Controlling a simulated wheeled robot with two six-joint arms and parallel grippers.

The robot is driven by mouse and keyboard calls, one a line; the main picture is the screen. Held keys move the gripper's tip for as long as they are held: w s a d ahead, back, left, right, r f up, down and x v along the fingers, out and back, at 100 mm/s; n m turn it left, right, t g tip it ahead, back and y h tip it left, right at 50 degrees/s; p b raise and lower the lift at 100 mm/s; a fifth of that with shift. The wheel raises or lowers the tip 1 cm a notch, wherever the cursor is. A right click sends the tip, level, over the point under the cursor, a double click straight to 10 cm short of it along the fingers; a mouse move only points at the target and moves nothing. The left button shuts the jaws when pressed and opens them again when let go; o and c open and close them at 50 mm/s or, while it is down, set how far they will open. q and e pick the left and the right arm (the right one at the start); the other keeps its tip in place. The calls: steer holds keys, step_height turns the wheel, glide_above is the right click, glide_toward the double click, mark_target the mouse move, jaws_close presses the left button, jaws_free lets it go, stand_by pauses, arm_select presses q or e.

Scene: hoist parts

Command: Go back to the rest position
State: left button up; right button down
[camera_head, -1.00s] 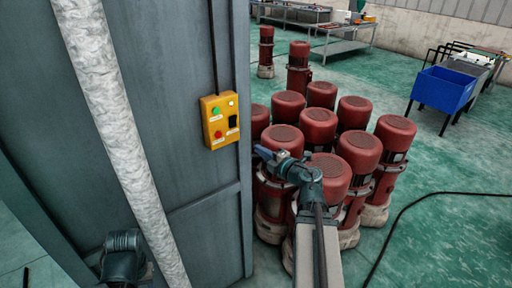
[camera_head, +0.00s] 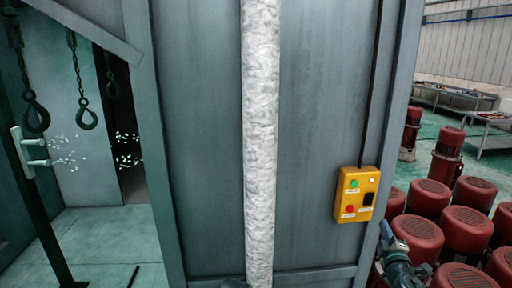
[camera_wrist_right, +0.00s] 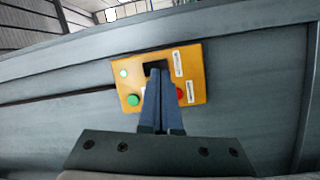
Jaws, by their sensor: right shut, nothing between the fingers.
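My right gripper (camera_head: 386,230) is in the lower right of the head view, just right of and a little below the yellow control box (camera_head: 346,212). Its blue fingers are shut with nothing between them. In the right wrist view the shut fingers (camera_wrist_right: 160,72) point at the control box (camera_wrist_right: 191,58) and overlap part of it; I cannot tell from this how far apart they are. The box has green, red and white round parts and a dark switch. My left gripper is out of view; only a dark piece shows at the bottom edge.
The box is on a grey cabinet wall (camera_head: 315,120) with a pale vertical pipe (camera_head: 261,150) in front. Several red-topped motors (camera_head: 467,228) crowd the right. On the left, hooks (camera_head: 36,112) hang in an open bay with a green floor (camera_head: 100,240).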

steer(key=s+a+f+m+g+h+b, duration=0.1)
steer(key=s+a+f+m+g+b, duration=0.15)
steer(key=a+f+m+g, duration=0.5)
steer(key=s+a+f+m+g+b, duration=0.25)
steer(key=a+f, duration=0.65)
steer(key=f, duration=0.6)
steer(key=s+a+f+n+g+y+b, duration=0.1)
steer(key=s+a+f+g+y, duration=0.1)
steer(key=s+a+f+g, duration=0.2)
steer(key=s+a+f+g+y+b, duration=0.2)
steer(key=s+a+f+g, duration=0.2)
steer(key=s+a, duration=0.7)
steer(key=a+f, duration=0.1)
steer(key=a, duration=0.1)
steer(key=shift+s+a+f+n, duration=0.15)
steer(key=shift+s+a+n, duration=0.15)
steer(key=shift+n, duration=0.1)
steer(key=shift+a, duration=0.1)
